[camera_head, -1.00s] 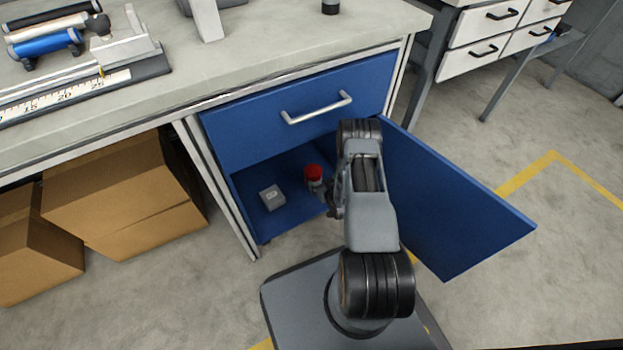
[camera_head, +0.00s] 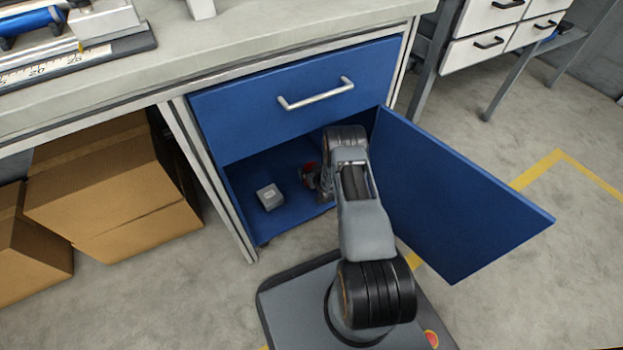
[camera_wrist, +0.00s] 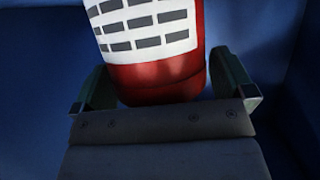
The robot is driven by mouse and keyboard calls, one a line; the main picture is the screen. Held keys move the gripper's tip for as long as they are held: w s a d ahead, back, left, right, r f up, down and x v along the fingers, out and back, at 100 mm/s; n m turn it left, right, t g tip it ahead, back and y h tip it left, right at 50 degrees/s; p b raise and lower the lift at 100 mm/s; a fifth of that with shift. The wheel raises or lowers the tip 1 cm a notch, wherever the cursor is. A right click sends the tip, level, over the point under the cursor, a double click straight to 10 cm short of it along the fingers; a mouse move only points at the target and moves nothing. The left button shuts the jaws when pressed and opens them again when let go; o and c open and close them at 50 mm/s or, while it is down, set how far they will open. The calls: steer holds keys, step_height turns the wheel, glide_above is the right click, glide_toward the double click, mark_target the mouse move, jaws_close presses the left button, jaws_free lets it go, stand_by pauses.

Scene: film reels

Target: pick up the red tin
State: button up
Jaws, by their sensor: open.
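The red tin (camera_wrist: 157,77) with a white label printed with grey blocks stands in the wrist view, its lower part between the two fingers of my gripper (camera_wrist: 168,90). One finger is on each side of it, and a gap shows at the left one. In the head view the red tin (camera_head: 308,170) is inside the blue cabinet, mostly hidden by my gripper (camera_head: 313,181) and arm. My gripper is open around the tin.
A small grey box (camera_head: 269,197) sits on the cabinet floor left of the tin. The blue cabinet door (camera_head: 450,200) stands open to the right of my arm. A closed blue drawer (camera_head: 250,108) is above the opening. Cardboard boxes (camera_head: 110,190) lie at the left.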

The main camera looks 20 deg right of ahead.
steer(key=shift+c, duration=0.3)
steer(key=c, duration=0.8)
steer(key=shift+r, duration=0.1)
steer(key=shift+c, duration=0.2)
